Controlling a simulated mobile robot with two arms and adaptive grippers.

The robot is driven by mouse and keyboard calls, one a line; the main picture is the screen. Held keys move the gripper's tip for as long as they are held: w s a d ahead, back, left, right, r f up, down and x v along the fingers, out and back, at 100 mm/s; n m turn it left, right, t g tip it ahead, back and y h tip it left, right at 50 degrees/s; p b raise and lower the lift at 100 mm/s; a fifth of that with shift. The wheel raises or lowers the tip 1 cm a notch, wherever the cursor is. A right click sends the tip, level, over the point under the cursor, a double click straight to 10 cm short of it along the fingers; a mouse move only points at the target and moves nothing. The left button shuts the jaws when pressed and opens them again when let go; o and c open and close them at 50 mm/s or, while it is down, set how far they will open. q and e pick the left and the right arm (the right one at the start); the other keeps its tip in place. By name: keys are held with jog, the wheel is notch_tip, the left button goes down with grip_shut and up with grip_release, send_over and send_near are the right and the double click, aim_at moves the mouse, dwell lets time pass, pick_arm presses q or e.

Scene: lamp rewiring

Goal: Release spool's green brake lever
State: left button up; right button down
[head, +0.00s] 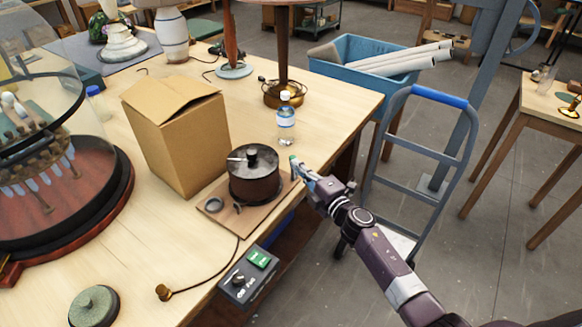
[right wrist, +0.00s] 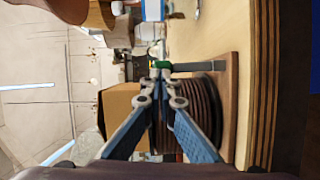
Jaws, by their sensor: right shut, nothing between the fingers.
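The dark brown spool (head: 254,182) sits on a wooden baseboard (head: 212,213) near the table's right edge. In the right wrist view the spool (right wrist: 205,112) shows sideways, behind and right of my fingers. The brake lever's green tip (right wrist: 162,65) lies just beyond my fingertips, on a grey bar. In the head view a small green tip (head: 293,158) shows right at the end of my right gripper (head: 302,170). My right gripper is shut and empty, beside the spool. I cannot tell whether it touches the lever. My left gripper is out of view.
A cardboard box (head: 175,135) stands left behind the spool, and a water bottle (head: 286,120) behind it. A control box (head: 248,276) is at the table's front edge, with a cable nearby. A hand truck (head: 425,165) stands right of the table.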

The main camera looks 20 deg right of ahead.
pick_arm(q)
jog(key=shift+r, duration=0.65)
pick_arm(e)
jog(key=shift+w+d+r+m, duration=0.1)
jog(key=shift+w+d+m, duration=0.3)
jog(key=shift+w+d, duration=0.6)
jog(key=shift+d, duration=0.2)
